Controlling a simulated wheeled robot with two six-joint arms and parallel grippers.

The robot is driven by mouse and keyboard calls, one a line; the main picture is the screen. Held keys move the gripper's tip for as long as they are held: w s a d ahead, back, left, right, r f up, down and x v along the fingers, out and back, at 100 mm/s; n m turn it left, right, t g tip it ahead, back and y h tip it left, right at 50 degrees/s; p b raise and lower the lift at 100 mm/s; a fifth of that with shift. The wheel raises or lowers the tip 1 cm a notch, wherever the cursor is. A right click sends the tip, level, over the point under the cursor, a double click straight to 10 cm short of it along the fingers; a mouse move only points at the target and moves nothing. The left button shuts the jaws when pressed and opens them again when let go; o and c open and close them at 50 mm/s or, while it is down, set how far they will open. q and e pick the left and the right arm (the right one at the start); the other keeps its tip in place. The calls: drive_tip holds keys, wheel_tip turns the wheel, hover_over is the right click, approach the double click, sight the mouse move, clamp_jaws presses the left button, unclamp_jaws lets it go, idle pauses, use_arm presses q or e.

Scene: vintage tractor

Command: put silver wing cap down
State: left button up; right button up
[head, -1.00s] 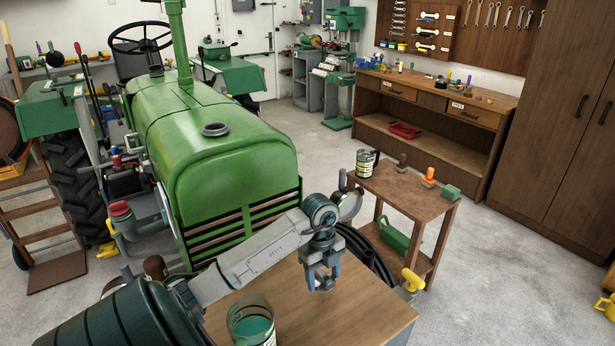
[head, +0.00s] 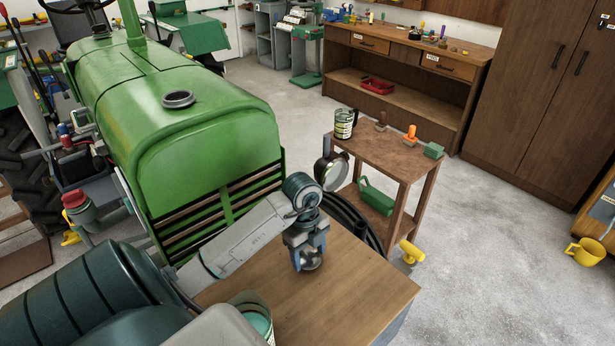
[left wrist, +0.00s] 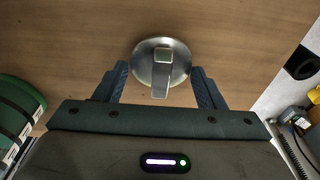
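The silver wing cap (head: 310,259) is a round, shiny disc with a raised bar. It is at my left gripper's fingertips, over the wooden bench top (head: 345,293). In the left wrist view the cap (left wrist: 145,66) sits between the two blue fingers, its bar pointing towards the gripper body. My left gripper (head: 306,262) points down; in the left wrist view its fingers (left wrist: 160,72) are spread, with a narrow gap on each side of the cap. I cannot tell whether the cap touches the wood. My right gripper is not in view.
The green tractor (head: 205,150) is behind. A small brown side table (head: 385,150) with a can (head: 344,124) stands beyond. The bench top right of the gripper is clear.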

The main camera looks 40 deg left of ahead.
sight(311, 254)
use_arm(q)
drive_tip(key=o, duration=0.3)
drive_tip(key=shift+s+d+r, duration=0.1)
drive_tip(key=shift+d+r, duration=0.15)
drive_tip(key=shift+d, duration=0.25)
drive_tip(key=shift+a+f, duration=0.1)
drive_tip(key=shift+a, duration=0.25)
wheel_tip(311, 254, up, 4)
drive_tip(key=shift+r, duration=0.25)
wheel_tip(311, 254, up, 7)
drive_tip(key=a+p, duration=0.1)
drive_tip(key=p, duration=0.5)
drive_tip(key=shift+r+p, duration=0.2)
drive_tip(key=shift+p, duration=0.15)
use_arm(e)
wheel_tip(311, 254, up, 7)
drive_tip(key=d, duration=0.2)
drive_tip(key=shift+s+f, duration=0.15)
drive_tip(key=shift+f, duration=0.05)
use_arm(q)
drive_tip(key=shift+a, duration=0.1)
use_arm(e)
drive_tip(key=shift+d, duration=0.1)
